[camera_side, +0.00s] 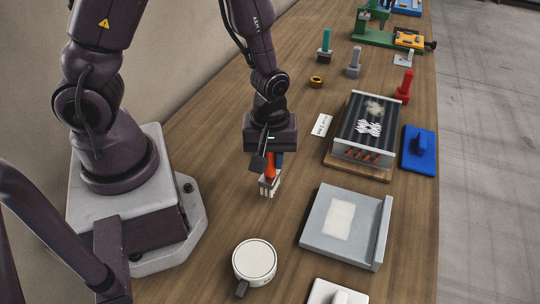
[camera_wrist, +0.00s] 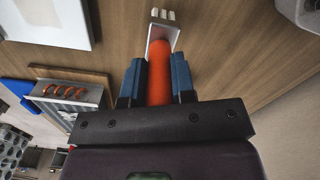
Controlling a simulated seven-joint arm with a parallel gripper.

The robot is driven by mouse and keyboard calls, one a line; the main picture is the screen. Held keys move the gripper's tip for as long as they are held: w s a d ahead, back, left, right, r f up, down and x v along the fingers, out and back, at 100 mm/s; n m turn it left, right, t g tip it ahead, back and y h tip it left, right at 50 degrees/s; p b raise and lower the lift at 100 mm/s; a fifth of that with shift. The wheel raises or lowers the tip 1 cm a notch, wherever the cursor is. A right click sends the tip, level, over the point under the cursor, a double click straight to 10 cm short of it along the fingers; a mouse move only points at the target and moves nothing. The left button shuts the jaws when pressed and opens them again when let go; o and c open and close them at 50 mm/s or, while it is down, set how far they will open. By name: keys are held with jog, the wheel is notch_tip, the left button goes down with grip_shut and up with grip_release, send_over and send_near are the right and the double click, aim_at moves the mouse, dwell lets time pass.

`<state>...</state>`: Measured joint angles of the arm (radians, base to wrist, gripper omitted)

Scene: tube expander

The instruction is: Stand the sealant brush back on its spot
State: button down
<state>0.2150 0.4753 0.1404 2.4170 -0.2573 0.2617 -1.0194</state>
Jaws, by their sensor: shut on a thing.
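The sealant brush has an orange-red handle (camera_wrist: 160,75), a pale metal ferrule (camera_wrist: 162,35) and light bristle tufts (camera_wrist: 163,14). In the side view the brush (camera_side: 269,185) hangs bristles down below my gripper (camera_side: 269,160). My gripper is shut on the handle, with one blue-grey finger on each side in the wrist view (camera_wrist: 158,82). The bristles are close to the wooden table; I cannot tell whether they touch it. I cannot tell which place is the brush's spot.
A white round pot (camera_side: 254,260) stands in front. A grey tray (camera_side: 314,232) with a pale patch is at right. Behind it are a finned block (camera_side: 366,125), a blue block (camera_side: 419,150) and a small white card (camera_side: 322,125). Several coloured posts stand farther back. Bare table surrounds the brush.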

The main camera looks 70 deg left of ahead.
jog(key=shift+f, duration=1)
dwell(0.3)
jog(key=c, duration=0.9)
grip_release()
jog(key=shift+o, duration=0.2)
jog(key=shift+r, duration=4.05)
